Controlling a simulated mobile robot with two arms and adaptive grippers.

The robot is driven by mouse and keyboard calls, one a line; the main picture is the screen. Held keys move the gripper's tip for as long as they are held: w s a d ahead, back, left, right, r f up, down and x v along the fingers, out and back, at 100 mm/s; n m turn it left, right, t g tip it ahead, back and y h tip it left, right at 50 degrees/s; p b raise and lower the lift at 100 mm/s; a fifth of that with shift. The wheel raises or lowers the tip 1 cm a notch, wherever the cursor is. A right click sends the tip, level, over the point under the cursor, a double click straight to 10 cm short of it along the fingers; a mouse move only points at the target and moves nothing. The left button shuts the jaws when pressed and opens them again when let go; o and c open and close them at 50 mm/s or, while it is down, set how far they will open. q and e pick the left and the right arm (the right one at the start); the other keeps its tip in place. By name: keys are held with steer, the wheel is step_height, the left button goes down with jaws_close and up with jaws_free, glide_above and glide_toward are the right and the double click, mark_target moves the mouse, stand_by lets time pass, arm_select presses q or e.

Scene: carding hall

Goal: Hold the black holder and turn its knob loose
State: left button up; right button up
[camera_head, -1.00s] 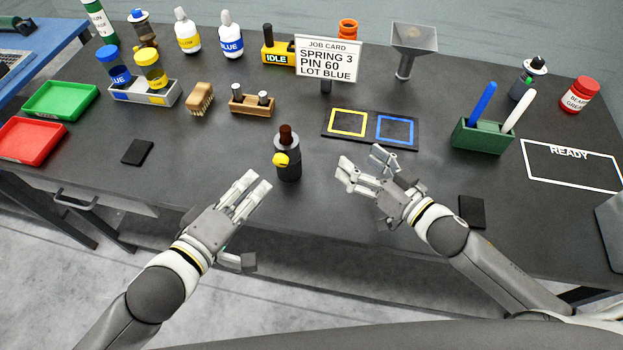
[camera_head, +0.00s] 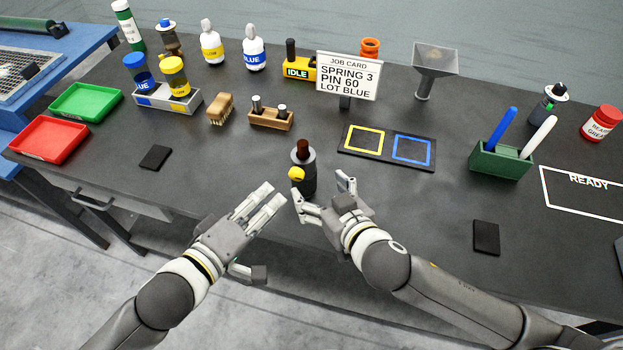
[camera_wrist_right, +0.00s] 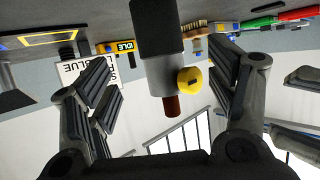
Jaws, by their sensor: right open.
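The black holder (camera_head: 308,182) stands upright near the front edge of the bench, with a grey collar, a brown top and a yellow knob (camera_head: 296,174) on its left front side. My right gripper (camera_head: 322,188) is open close in front of and to the right of it. In the right wrist view, the holder (camera_wrist_right: 158,35), seen upside down, and its knob (camera_wrist_right: 189,80) lie between the spread fingers (camera_wrist_right: 165,85); no contact shows. My left gripper (camera_head: 260,236) is open and empty at the bench's front edge, left of the holder, its fingers apart from it.
A pad with yellow and blue squares (camera_head: 386,161) lies behind right. A wooden block with pins (camera_head: 270,120) and a brush (camera_head: 221,109) stand behind left. A green pen box (camera_head: 499,162) stands right. Small black pads lie left (camera_head: 155,158) and right (camera_head: 486,238).

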mark_target(309, 181)
steer(key=x, duration=0.8)
steer(key=shift+w+a+f, duration=0.1)
steer(key=shift+w+a, duration=0.1)
steer(key=shift+w, duration=0.15)
steer(key=c, duration=1.5)
steer(key=shift+s, duration=0.1)
